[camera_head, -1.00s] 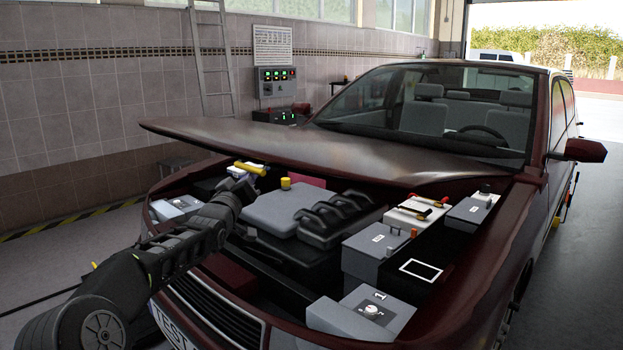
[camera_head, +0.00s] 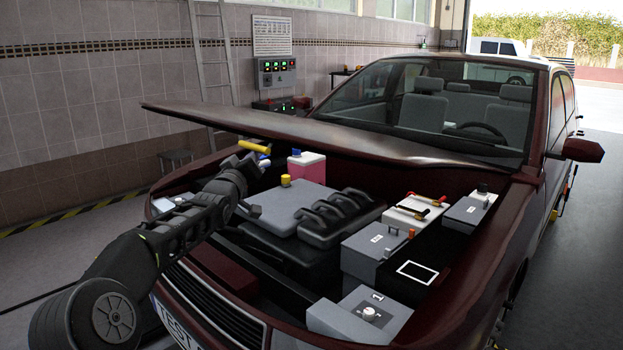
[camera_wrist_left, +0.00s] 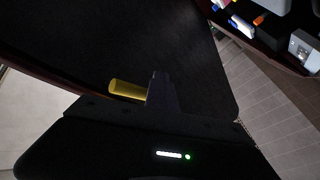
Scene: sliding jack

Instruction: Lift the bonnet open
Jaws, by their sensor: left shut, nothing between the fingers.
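The dark red bonnet (camera_head: 330,142) is raised partway over the engine bay, its front edge lifted and its rear by the windscreen. My left gripper (camera_head: 256,147) is under the front left part of the bonnet, close to its underside. A yellow piece (camera_head: 254,144) shows at the gripper, and it also shows in the left wrist view (camera_wrist_left: 127,89). The left wrist view shows the fingers (camera_wrist_left: 158,90) shut against the dark underside of the bonnet (camera_wrist_left: 150,45). Whether the fingers touch the bonnet is hard to tell. My right gripper is not in view.
The engine bay holds a grey engine cover (camera_head: 275,207), a battery (camera_head: 418,207), a pink-filled bottle (camera_head: 307,167) and several grey boxes. A ladder (camera_head: 211,70) and a control panel (camera_head: 276,72) stand by the tiled wall.

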